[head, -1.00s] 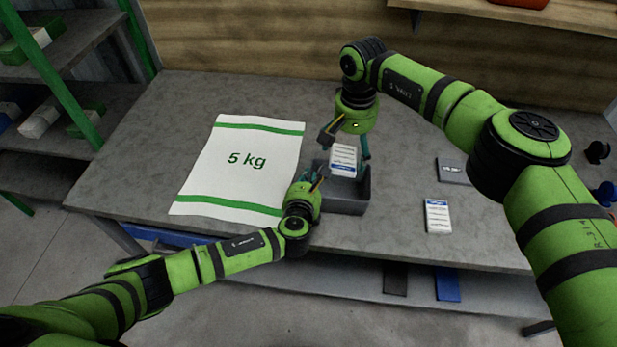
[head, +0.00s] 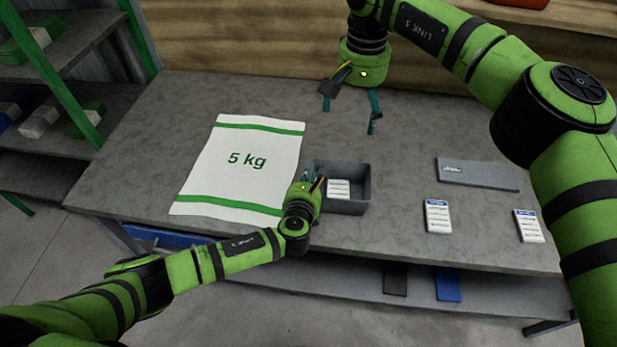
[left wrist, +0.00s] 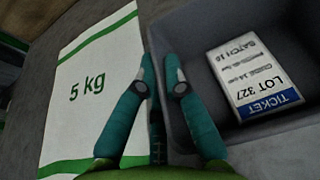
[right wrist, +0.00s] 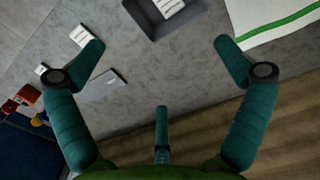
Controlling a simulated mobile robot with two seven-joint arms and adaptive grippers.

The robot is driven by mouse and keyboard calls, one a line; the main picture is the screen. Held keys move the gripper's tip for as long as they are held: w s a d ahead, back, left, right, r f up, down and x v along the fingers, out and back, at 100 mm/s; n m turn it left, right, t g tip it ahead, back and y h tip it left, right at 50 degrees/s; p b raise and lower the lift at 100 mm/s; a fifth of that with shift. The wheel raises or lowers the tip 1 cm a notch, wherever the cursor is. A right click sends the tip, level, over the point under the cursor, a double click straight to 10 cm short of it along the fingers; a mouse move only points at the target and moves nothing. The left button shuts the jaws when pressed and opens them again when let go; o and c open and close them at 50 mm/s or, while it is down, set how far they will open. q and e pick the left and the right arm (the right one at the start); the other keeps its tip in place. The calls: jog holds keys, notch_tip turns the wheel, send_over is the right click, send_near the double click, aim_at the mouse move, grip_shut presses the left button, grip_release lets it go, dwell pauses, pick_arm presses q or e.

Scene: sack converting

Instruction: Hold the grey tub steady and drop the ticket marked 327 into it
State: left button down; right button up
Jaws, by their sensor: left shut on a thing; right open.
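The grey tub (head: 349,207) stands on the table right of the sack. The ticket (head: 338,189) lies inside it; in the left wrist view this ticket (left wrist: 252,78) reads LOT 327 and rests on the tub floor. My left gripper (head: 308,182) is shut on the tub's left wall, which also shows between its fingers in the left wrist view (left wrist: 172,80). My right gripper (head: 350,112) is open and empty, raised above the table behind the tub. The tub also shows in the right wrist view (right wrist: 178,26), ahead of the open fingers.
A white sack marked 5 kg (head: 246,160) lies flat left of the tub. Two more tickets, one nearer (head: 437,216) and one further right (head: 529,226), lie on the table. A grey plate (head: 478,174) lies behind them. The table behind the tub is clear.

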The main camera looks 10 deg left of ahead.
dwell(0.3)
pick_arm(q)
jog(key=c, duration=1.2)
grip_release()
jog(key=shift+c, duration=0.2)
